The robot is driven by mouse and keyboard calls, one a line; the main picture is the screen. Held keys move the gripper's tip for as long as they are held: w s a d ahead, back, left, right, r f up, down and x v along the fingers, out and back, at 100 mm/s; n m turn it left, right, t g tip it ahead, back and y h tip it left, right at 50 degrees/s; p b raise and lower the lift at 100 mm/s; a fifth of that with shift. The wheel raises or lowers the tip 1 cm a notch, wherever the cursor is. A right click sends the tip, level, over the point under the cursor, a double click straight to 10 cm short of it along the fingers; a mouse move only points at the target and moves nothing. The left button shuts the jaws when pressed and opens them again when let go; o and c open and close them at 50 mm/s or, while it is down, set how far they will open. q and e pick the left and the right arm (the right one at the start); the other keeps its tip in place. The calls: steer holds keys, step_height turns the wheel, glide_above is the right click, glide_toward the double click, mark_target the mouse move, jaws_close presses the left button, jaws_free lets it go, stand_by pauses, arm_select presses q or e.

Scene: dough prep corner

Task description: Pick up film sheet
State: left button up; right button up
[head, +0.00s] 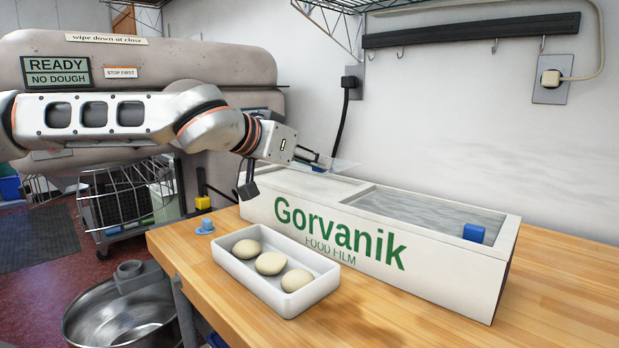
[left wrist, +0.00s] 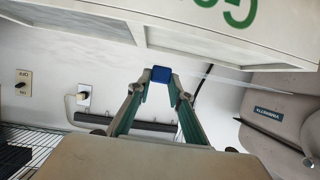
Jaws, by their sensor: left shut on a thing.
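The film sheet (head: 345,164) is a thin, clear, see-through piece at the tips of my left gripper (head: 318,162). In the left wrist view, my left gripper (left wrist: 160,84) is shut on a small blue piece (left wrist: 161,74). A pale clear strip of film (left wrist: 225,78) runs off from it to the right. The white film box (head: 340,235), marked "Gorvanik FOOD FILM", stands on the wooden counter. The sheet and gripper are above its far left end. The sheet's full outline is hard to see. My right gripper is not in view.
A white tray (head: 244,277) with three dough balls sits in front of the box. A blue block (head: 473,233) is at the right end of the box's open top. A hook rail (head: 470,31) is on the wall. Bare counter (head: 560,290) lies to the right.

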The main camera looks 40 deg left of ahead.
arm_select(q)
step_height(320, 180, up, 14)
steer(key=p, duration=0.3)
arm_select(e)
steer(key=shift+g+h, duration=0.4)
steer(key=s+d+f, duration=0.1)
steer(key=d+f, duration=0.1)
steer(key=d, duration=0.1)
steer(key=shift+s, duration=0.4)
arm_select(q)
steer(key=shift+r, duration=0.1)
jaws_close()
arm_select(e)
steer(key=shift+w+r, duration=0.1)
arm_select(q)
steer(key=shift+r, duration=0.15)
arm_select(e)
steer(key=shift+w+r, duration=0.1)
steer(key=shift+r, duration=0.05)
